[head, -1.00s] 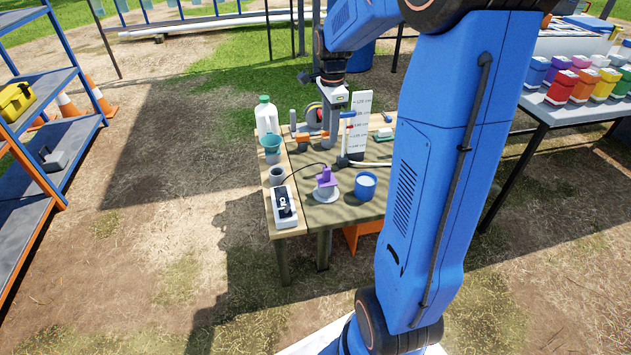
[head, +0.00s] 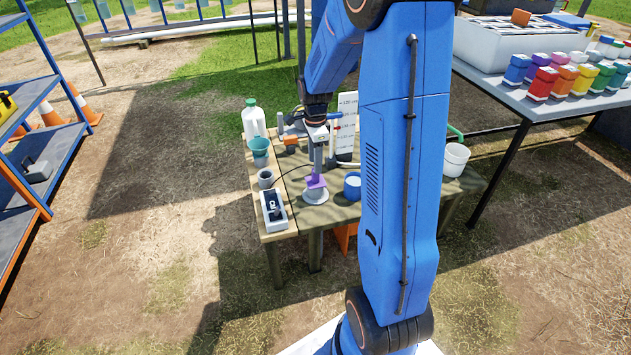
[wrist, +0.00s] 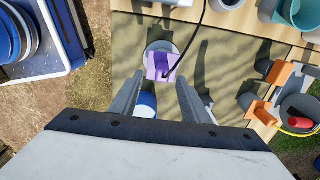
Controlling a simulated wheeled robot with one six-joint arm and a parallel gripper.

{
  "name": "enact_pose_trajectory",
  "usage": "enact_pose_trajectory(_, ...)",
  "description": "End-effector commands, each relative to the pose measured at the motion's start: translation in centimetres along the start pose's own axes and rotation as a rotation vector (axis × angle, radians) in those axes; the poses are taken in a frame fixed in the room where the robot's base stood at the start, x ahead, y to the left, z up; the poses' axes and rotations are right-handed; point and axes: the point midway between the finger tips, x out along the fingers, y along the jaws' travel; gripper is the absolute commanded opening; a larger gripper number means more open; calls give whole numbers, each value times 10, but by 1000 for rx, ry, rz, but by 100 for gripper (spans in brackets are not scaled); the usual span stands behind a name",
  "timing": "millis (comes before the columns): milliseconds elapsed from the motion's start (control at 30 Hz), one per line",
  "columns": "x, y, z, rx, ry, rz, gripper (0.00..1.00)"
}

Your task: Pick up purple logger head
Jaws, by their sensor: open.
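The purple logger head (head: 316,182) sits on a pale round base (head: 315,196) near the front of the wooden table, with a dark cable running to it. It also shows in the wrist view (wrist: 160,66), between and just beyond my fingertips. My gripper (head: 318,168) is open, pointing down right above the logger head. In the wrist view my gripper (wrist: 160,82) has its fingers spread on either side, with nothing held. I cannot tell whether a finger touches the head.
A white device with a dark screen (head: 273,212) lies to the left, near a grey cup (head: 265,179). An orange-handled tool (head: 290,140) and a white scale board (head: 346,118) stand behind.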

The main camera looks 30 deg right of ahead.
Motion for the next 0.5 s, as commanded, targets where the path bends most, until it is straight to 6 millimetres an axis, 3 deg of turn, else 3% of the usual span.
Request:
enact_pose_trajectory(167,10,-1,-1,0,0,2,42)
enact_pose_trajectory(500,51,-5,-3,0,0,2,42)
